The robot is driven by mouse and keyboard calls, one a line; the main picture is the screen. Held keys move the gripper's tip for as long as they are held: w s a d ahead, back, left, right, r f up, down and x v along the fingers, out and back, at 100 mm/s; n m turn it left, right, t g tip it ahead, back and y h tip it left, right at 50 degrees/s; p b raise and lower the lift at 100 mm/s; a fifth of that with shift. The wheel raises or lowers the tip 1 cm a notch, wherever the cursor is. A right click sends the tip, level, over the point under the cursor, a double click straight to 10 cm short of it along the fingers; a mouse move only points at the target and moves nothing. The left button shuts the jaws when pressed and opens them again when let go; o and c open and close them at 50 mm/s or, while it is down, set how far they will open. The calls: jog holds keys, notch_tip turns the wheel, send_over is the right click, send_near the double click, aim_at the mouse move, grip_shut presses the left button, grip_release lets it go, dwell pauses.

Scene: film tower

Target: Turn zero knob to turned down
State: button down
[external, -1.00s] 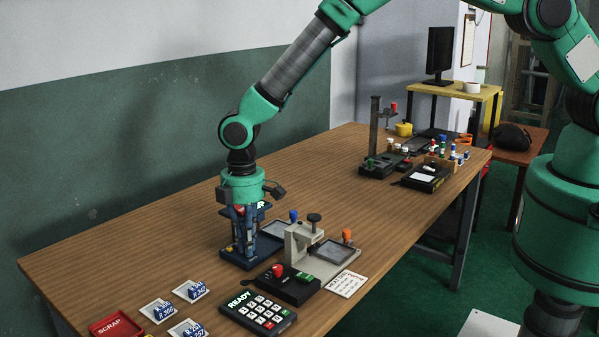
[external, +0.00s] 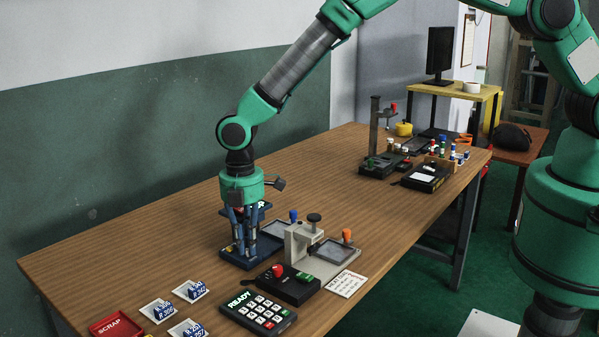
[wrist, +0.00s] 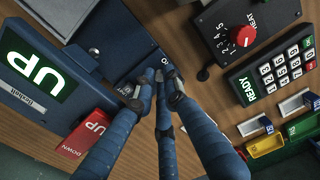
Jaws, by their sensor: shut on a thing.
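The dark blue device (external: 236,259) stands on the bench. In the wrist view its body (wrist: 88,72) shows a lit green UP sign (wrist: 38,68) and a red UP/DOWN part (wrist: 82,138). My gripper (external: 247,254) points straight down over the device's low base; it also shows in the wrist view (wrist: 160,92). Its blue fingers are closed together at the base, beside a partly covered white label. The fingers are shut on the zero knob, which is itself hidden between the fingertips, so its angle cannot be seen.
A black heat box with a red knob (wrist: 245,36) and a keypad reading READY (external: 259,312) stand close by. A grey press (external: 300,243) with trays is just right of the device. Blue-labelled cards and a red SCRAP tray (external: 117,326) lie front left.

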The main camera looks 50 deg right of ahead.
jog(key=shift+a+r, duration=0.1)
jog(key=shift+a, duration=0.05)
jog(key=c, duration=1.8)
grip_release()
jog(key=shift+m, duration=0.4)
